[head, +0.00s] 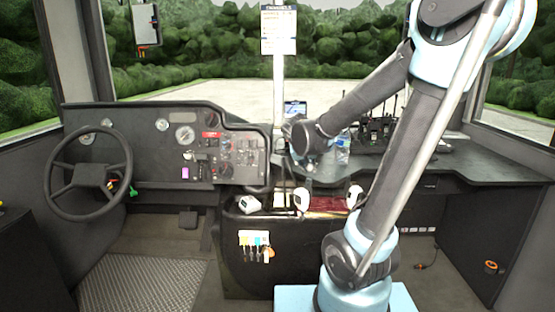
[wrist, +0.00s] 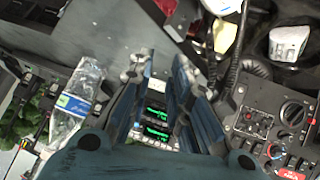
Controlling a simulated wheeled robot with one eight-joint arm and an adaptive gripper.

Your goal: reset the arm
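My arm rises in front of the dashboard, bends at an elbow high on the right, and reaches down to the left. My gripper (head: 301,163) is low over the middle of the dash counter and small in the head view. In the wrist view my gripper (wrist: 162,62) shows two blue-grey fingers standing apart, with a gap between them. A device with green lit displays (wrist: 157,122) shows through the gap. I see nothing clearly held between the fingers.
A clear water bottle (head: 342,150) stands close right of my gripper, also in the wrist view (wrist: 78,103). Radios (head: 375,132) stand farther right. The steering wheel (head: 88,176) and instrument panel (head: 225,150) are left. White handsets (head: 302,198) sit below the counter (head: 445,170).

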